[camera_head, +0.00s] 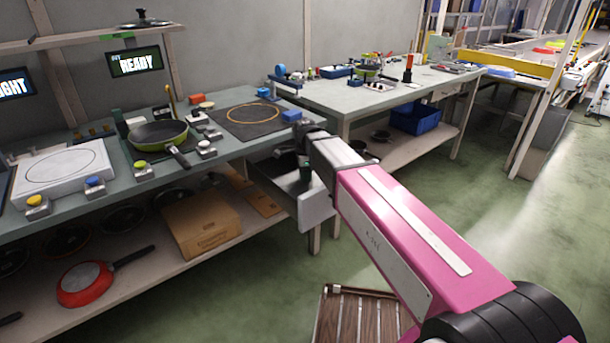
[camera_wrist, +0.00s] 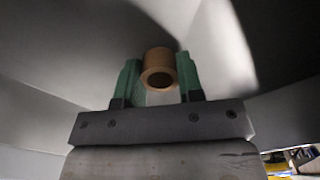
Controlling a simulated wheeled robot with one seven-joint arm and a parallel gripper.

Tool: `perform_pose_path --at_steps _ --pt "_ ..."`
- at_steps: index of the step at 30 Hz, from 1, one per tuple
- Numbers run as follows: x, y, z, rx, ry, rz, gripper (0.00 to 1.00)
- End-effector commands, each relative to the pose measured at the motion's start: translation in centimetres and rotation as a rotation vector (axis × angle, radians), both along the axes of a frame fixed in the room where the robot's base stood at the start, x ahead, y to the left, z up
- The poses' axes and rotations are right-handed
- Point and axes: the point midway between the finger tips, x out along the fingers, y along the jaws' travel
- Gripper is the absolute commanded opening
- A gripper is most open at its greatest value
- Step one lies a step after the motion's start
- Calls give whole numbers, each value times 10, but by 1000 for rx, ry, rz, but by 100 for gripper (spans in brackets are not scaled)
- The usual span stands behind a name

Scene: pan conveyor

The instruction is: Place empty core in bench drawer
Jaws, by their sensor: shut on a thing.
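The empty core (camera_wrist: 158,58), a short brown cardboard tube with an open hole, sits between the two green fingers of my gripper (camera_wrist: 159,80) in the wrist view. My gripper is shut on it. Plain grey walls surround the fingers there. In the head view, the grey bench drawer (camera_head: 317,212) is pulled out below the bench's right end. My gripper (camera_head: 305,172) points down at the drawer opening, under my wrist. The core cannot be made out in the head view, and most of the drawer's inside is hidden.
The workbench (camera_head: 222,150) carries a green pan (camera_head: 158,133), buttons and a dark mat (camera_head: 250,119). A cardboard box (camera_head: 200,225) and a red pan (camera_head: 84,284) lie on its lower shelf. A second bench (camera_head: 330,97) stands behind. Green floor at right is clear.

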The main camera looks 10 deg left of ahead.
Motion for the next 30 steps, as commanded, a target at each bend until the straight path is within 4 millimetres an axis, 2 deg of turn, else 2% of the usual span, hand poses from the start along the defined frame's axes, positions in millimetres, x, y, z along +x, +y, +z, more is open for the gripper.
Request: perform_pose_path --at_steps 11,12,14,23,26,30 --pt "0 0 -4 0 -1 0 13" --pt "0 0 -4 0 -1 0 44" --pt "0 0 -4 0 -1 0 60" --pt "0 0 -3 0 -1 0 60" --pt "0 0 2 0 -1 0 60" --pt "0 0 18 1 -3 0 60"
